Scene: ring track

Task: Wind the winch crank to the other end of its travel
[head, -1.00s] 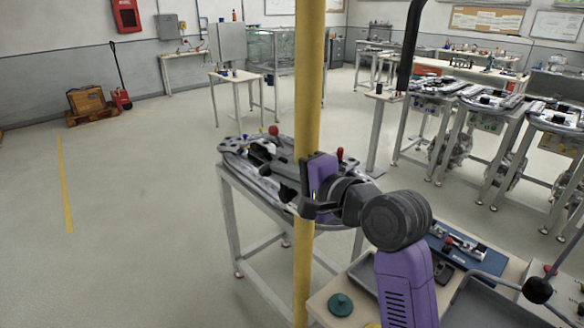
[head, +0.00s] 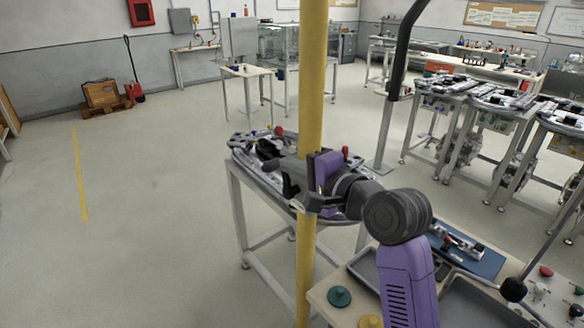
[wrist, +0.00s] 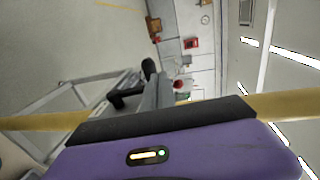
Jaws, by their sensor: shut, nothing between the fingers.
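I cannot make out the winch crank for certain. A grey rod with a black ball knob (head: 513,289) stands at the lower right of the head view; I cannot tell whether it is the crank. My gripper (head: 280,167), on its purple and dark wrist, is shut and empty. It reaches left past the yellow post, in front of a station table (head: 236,190) topped with a grey curved track. Red knobs (head: 345,150) show on that station. In the wrist view the purple housing fills the bottom and a red knob (wrist: 178,85) shows beyond it.
The yellow post (head: 312,75) stands very close to my wrist. A bench with a teal disc (head: 339,296) and a blue mat (head: 480,262) is at the lower right. More stations (head: 500,100) stand at right. The floor (head: 150,210) at left is clear.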

